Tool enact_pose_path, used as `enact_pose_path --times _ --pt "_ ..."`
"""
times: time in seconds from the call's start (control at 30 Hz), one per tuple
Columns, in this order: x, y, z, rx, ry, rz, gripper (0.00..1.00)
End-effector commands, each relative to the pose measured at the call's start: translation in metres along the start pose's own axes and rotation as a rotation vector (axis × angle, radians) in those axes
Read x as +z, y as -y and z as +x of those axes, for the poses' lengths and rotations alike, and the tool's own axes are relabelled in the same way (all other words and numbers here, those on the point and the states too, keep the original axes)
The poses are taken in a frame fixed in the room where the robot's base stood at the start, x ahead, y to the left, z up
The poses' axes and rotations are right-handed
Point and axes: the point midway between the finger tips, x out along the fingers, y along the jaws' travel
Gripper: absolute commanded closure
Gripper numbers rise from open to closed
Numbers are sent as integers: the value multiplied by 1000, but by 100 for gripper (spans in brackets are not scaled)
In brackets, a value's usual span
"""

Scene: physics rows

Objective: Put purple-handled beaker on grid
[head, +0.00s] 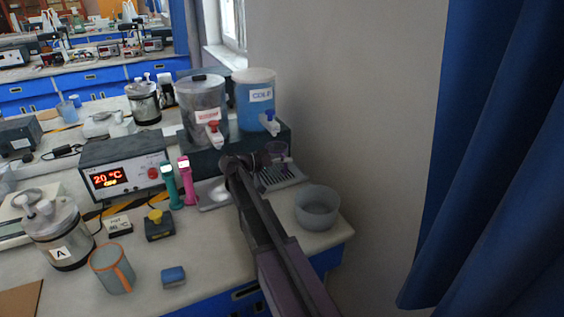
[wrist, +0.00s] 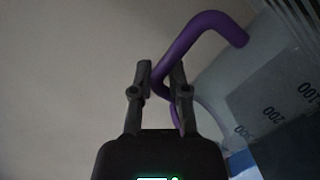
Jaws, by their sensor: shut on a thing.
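The purple-handled beaker (head: 279,151) is small and partly hidden behind my gripper in the head view, near the tap of the blue "COLD" container. In the wrist view its clear wall (wrist: 270,90) with volume marks fills the right side, and its purple handle (wrist: 203,30) runs between my fingers. My gripper (wrist: 161,78) is shut on that handle; it also shows in the head view (head: 262,160). The grid (head: 281,178) is a grey slotted tray below the beaker. Whether the beaker touches the grid cannot be told.
The "COLD" container (head: 255,100) and a clear container with a red tap (head: 203,105) stand behind. A grey bowl (head: 317,208) is right of the grid, near the bench edge. Green (head: 172,187) and pink (head: 187,181) handheld devices stand left of my arm.

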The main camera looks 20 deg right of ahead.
Motion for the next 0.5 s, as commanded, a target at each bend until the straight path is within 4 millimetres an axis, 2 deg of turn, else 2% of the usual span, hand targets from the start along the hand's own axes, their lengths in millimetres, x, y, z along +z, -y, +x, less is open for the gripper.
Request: enact_pose_path --times 0.03,0.13,0.23,0.5 --pt "-7 10 -2 0 0 0 100" --pt "-12 20 -4 0 0 0 100" --pt "-2 21 -2 0 0 0 100" --pt "-2 22 -2 0 -1 0 100"
